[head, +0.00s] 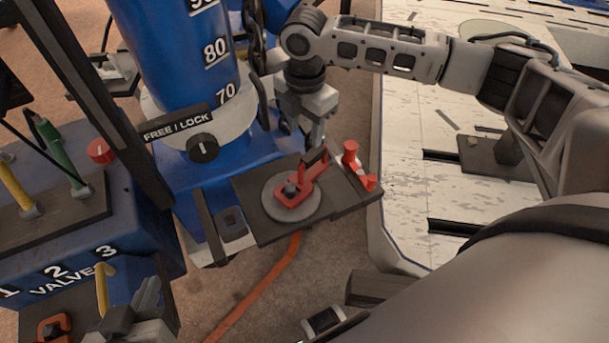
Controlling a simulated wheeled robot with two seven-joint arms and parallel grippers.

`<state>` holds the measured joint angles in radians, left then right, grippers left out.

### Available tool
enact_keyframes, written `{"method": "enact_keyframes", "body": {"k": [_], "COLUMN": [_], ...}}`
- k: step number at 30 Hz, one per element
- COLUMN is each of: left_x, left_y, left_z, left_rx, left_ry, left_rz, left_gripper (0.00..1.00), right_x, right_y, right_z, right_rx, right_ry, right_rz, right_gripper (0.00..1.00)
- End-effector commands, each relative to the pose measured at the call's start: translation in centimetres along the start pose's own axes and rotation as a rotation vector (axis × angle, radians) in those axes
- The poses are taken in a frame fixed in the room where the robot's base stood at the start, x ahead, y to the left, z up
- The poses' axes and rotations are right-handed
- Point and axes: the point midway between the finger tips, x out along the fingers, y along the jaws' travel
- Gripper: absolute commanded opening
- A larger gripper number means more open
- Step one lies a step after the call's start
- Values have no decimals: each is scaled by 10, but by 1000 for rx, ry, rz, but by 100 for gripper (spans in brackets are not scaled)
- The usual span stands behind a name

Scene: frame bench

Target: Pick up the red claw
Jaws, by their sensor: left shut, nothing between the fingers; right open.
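A red claw (293,191) lies on a round grey disc (275,212) on a dark plate (248,187) in front of the blue column. It has a dark knob on it and an upright part with a dark top at its right end. My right gripper (314,137) points down just above and behind that upright part. It is open; I cannot tell whether its fingers touch the claw. My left gripper (149,291) appears at the bottom left, partly cut off, shut and empty beside a yellow lever (102,289).
The blue column (178,50) rises close behind my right gripper. A blue valve box (85,225) with levers stands left. Another red part (53,327) sits bottom left. An orange strip (262,284) lies on the floor.

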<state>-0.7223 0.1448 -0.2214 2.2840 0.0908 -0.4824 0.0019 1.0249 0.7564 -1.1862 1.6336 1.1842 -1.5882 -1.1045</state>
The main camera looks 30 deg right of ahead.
Motion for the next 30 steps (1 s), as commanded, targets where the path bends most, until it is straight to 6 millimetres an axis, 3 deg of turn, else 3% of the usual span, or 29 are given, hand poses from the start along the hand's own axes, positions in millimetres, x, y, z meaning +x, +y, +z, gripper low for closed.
{"method": "enact_keyframes", "body": {"k": [3, 9, 17, 24, 30], "left_x": [2, 4, 4, 12, 18], "left_y": [0, -1, -1, 1, 3], "left_z": [4, 8, 9, 24, 25], "left_rx": [3, 5, 6, 0, 5], "left_ry": [5, 9, 12, -18, -25], "left_rz": [1, 0, 1, 15, 24], "left_gripper": [0, 0, 0, 0, 0], "right_x": [31, 64, 84, 119, 126], "right_y": [-1, 0, -1, -5, -4], "right_z": [0, -1, -1, 0, 0], "right_rx": [0, 1, 0, 0, -1], "right_ry": [0, 1, 0, 1, 1], "right_rz": [-3, 1, 1, 1, 3], "right_gripper": [46, 46, 46, 46, 46]}}
